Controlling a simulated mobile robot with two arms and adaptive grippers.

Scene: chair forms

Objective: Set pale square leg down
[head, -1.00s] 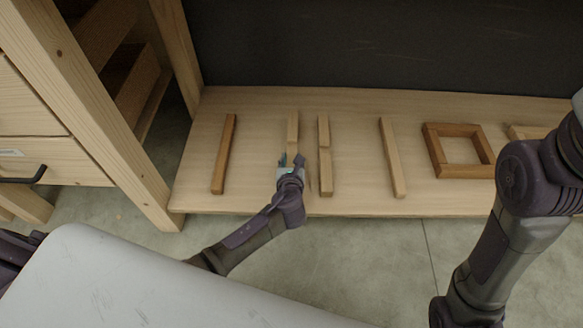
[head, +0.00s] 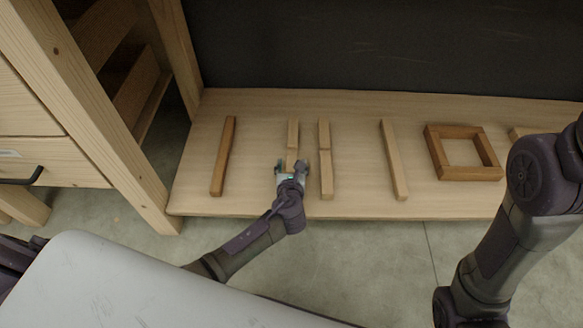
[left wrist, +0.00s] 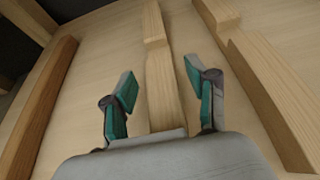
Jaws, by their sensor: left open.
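A pale square leg (head: 293,134) lies on the wooden shelf (head: 255,150), pointing away from me. It also shows in the left wrist view (left wrist: 161,85), between the fingers, with a step partway along it. My left gripper (head: 291,166) is open over the leg's near end, one finger on each side. In the left wrist view the gripper (left wrist: 158,90) has clear gaps between both fingers and the leg. The leg's nearest end is hidden by the gripper. My right gripper is out of view; only its arm shows at the right.
A similar pale leg (head: 325,160) lies close to the right, and another (head: 393,160) farther right. A darker brown leg (head: 223,157) lies to the left. A brown square frame (head: 437,150) sits at the right. A dark panel stands behind the shelf.

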